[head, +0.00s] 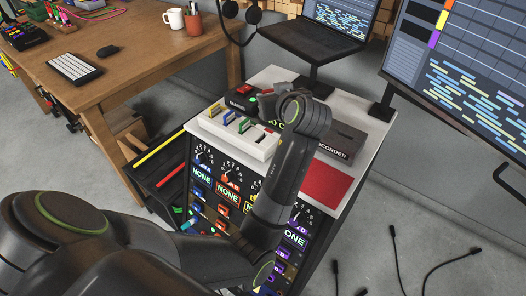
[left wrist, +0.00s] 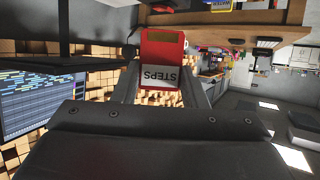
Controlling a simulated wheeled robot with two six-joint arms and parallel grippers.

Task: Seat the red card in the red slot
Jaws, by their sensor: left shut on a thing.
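The red card (left wrist: 163,48) is in the left wrist view, with a white label reading STEPS and a gold strip at its far end. My left gripper (left wrist: 161,84) is shut on it, one finger on each side. In the head view my left gripper (head: 264,104) is above the top of the cabinet, partly hidden by its own wrist; I cannot make out the card there. The red column on the cabinet front has a display reading NONE (head: 228,192), with small red parts below; which is the slot is too small to tell. My right gripper is not in view.
A white rack (head: 232,137) with blue, green and yellow cards stands on the cabinet top. A recorder box (head: 340,142) and a red pad (head: 326,183) are to its right. A laptop (head: 318,38) and a large monitor (head: 465,70) stand behind. A wooden desk (head: 135,55) is at left.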

